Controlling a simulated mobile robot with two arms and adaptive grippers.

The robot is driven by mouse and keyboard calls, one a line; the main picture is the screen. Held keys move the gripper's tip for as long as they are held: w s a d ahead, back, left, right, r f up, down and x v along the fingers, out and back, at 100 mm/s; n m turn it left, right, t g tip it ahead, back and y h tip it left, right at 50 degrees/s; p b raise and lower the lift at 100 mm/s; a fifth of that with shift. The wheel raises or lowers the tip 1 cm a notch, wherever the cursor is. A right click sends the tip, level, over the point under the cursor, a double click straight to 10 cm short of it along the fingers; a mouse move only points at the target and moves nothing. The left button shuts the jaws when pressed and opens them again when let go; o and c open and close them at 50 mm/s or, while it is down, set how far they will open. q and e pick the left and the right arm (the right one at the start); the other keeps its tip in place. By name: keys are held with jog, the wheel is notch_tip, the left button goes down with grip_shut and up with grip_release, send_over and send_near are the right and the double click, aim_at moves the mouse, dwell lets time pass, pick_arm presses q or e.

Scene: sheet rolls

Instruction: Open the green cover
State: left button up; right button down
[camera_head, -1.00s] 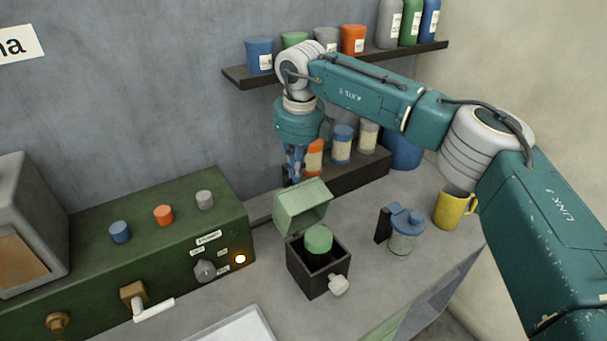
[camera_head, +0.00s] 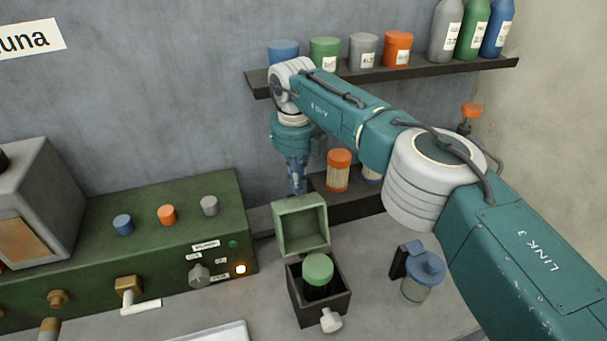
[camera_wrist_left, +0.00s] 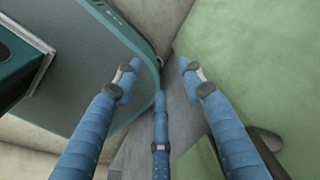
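The green cover (camera_head: 301,226) is the hinged lid of a small dark box (camera_head: 336,309). It stands raised at the box's back edge, its hollow inside facing the camera. A jar with a green cap (camera_head: 318,270) sits in the open box. My right gripper (camera_head: 297,188) points down just above and behind the cover's top edge. Its fingers look drawn together with nothing seen between them; whether they touch the cover I cannot tell. My left gripper (camera_wrist_left: 160,80) shows only in the left wrist view, its fingers spread and empty.
A green control panel (camera_head: 120,245) with knobs stands at left. A blue-lidded jar (camera_head: 424,275) stands right of the box. A shelf (camera_head: 425,72) with pots and bottles is above, and a low rack with orange-capped jars (camera_head: 339,170) is behind.

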pick_arm(q)
jog(key=shift+w+d, duration=0.15)
jog(key=shift+d, duration=0.7)
